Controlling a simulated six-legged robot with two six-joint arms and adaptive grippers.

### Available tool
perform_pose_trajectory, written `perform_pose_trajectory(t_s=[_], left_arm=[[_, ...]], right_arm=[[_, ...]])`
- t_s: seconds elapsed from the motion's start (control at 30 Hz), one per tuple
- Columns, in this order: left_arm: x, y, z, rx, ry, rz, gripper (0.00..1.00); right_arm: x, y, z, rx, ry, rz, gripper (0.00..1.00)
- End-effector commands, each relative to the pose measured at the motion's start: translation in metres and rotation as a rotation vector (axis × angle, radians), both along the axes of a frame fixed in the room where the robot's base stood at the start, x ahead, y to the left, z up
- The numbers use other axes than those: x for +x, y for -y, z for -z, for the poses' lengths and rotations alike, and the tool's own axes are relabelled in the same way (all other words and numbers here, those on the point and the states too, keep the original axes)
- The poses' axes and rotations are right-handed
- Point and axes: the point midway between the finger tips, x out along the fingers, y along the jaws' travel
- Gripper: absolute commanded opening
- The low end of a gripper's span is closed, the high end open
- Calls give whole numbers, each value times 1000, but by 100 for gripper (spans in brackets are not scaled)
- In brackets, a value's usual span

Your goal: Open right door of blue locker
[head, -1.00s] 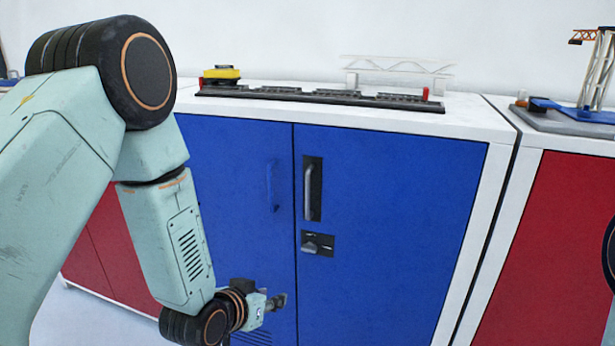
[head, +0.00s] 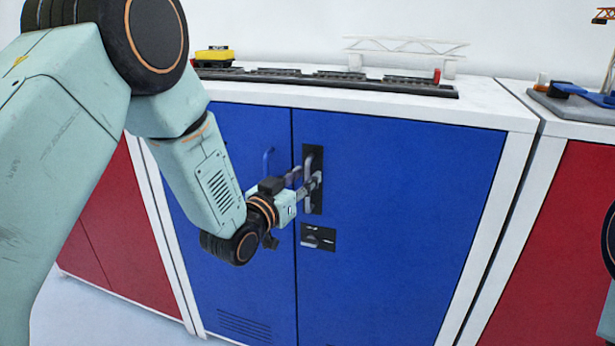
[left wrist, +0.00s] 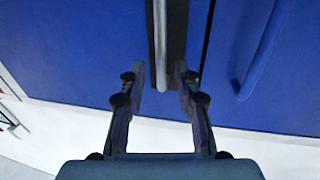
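The blue locker's right door (head: 410,210) is shut, level with the left door (head: 232,285). A vertical silver handle (head: 308,162) sits in a dark recessed plate near the right door's left edge. A dark latch panel (head: 318,237) is below it. My left gripper (head: 309,180) is at the handle, its fingers open. In the left wrist view the handle (left wrist: 160,40) runs between the fingertips of my left gripper (left wrist: 159,75), with gaps on both sides. Contact cannot be seen. My right gripper is not in view.
The left door has its own blue handle (head: 267,163), close beside my left gripper. A model track (head: 320,82) with a yellow wagon (head: 213,56) and a white bridge (head: 400,47) stand on the locker top. Red lockers (head: 560,240) stand at both sides.

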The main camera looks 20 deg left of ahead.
Motion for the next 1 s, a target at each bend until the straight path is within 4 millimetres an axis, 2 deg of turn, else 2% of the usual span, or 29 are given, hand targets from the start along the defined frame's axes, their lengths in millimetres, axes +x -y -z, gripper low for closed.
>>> perform_pose_trajectory(t_s=[0.2,0.53,0.9,1.0], left_arm=[[21,4,1,0,0,-1,32],[26,3,0,-1,-2,-2,32],[25,3,0,-1,-2,-1,1],[25,3,0,-1,-2,-1,0]], right_arm=[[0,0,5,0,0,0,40],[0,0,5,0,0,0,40],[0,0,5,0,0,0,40],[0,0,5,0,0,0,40]])
